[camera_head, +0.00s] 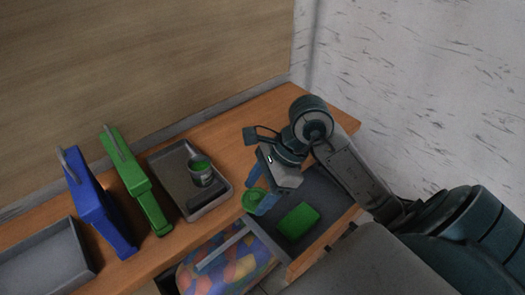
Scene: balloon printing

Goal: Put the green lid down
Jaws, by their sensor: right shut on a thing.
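The green lid (250,202) is a small round green piece at the tips of my right gripper (259,199). My right gripper comes in from the right and is shut on the lid, at the left edge of the dark grey tray on the right. Its blue fingers hide part of the lid. Whether the lid touches the surface beneath it, I cannot tell. A metal can (202,175) with green content stands in the grey tray in the middle. My left gripper is not in view.
The middle grey tray (219,206) also holds a dark block. The right dark tray (322,207) holds a green block (298,222). A green device (133,180) and a blue device (94,205) stand left, beside another grey tray (45,262). A multicoloured balloon-patterned item (225,262) lies in front.

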